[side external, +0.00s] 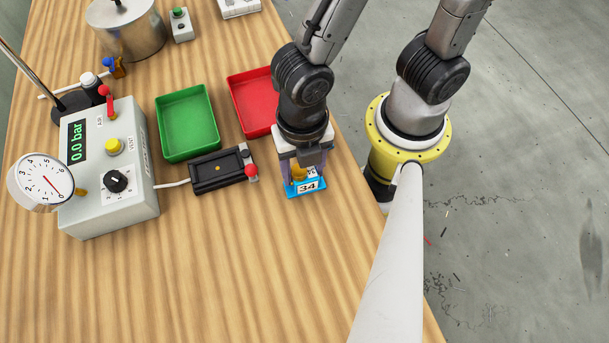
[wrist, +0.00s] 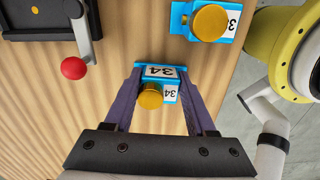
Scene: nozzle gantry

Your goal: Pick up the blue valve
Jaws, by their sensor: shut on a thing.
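A blue valve (wrist: 162,72) with a brass round cap and white labels reading 34 sits between my fingers in the wrist view. My gripper (wrist: 160,78) is shut on it, one purple-grey finger on each side. In the side view my gripper (side external: 302,163) points down over the blue valve (side external: 306,187), whose label faces the camera. Whether the valve is clear of the table cannot be told. A second blue valve (wrist: 210,20) with a brass cap and a white label stands just beyond, up and right in the wrist view; in the side view my gripper mostly hides that spot.
A black fixture (side external: 216,172) with a red-knobbed lever (side external: 252,171) is close on the left. Green (side external: 187,122) and red (side external: 250,105) trays lie behind it. A grey pressure box (side external: 110,175) stands further left. The front of the wooden table is clear.

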